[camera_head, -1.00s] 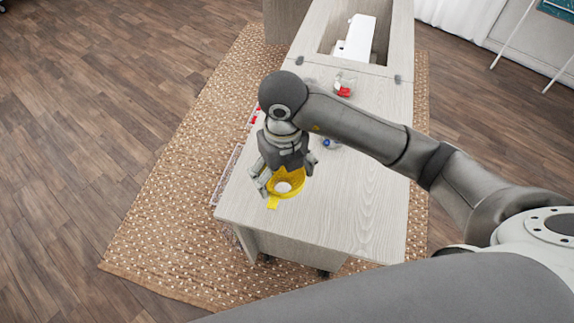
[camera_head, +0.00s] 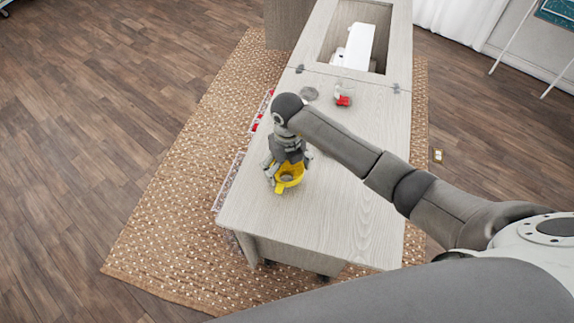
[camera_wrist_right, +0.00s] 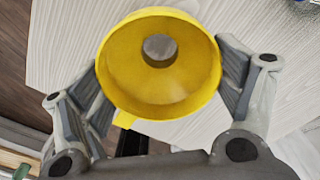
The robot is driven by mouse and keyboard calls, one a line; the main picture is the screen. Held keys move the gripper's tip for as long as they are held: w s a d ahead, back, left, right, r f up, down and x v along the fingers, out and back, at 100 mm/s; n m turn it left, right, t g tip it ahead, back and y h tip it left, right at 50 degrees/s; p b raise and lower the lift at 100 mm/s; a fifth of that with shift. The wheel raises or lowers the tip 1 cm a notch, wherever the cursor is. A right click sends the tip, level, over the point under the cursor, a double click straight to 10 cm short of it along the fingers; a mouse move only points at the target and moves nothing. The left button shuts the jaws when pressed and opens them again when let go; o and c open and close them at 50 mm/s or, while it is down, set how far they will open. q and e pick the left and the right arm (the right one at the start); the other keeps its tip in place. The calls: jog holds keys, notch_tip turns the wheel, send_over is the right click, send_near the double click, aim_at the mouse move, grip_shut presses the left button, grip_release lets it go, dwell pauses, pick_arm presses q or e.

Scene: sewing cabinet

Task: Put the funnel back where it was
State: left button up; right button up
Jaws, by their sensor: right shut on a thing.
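The yellow funnel (camera_head: 289,174) is in my right gripper (camera_head: 287,167), over the near part of the pale wooden cabinet top (camera_head: 345,205). In the right wrist view the funnel (camera_wrist_right: 122,62) shows its wide round mouth and a grey round spot at its centre. The right gripper's fingers (camera_wrist_right: 165,80) are shut on it from both sides. A yellow tab sticks out from its rim. Whether the funnel touches the top I cannot tell. My left gripper is not in view.
A small red-and-clear item (camera_head: 343,98) and a grey round item (camera_head: 310,93) lie farther back on the top. Beyond them is a recess with a white machine (camera_head: 356,46). Open drawers (camera_head: 229,182) stick out on the left side. The near right top is clear.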

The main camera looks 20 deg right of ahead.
jog(key=shift+f, duration=0.3)
jog(key=shift+f, duration=0.15)
jog(key=o, duration=0.7)
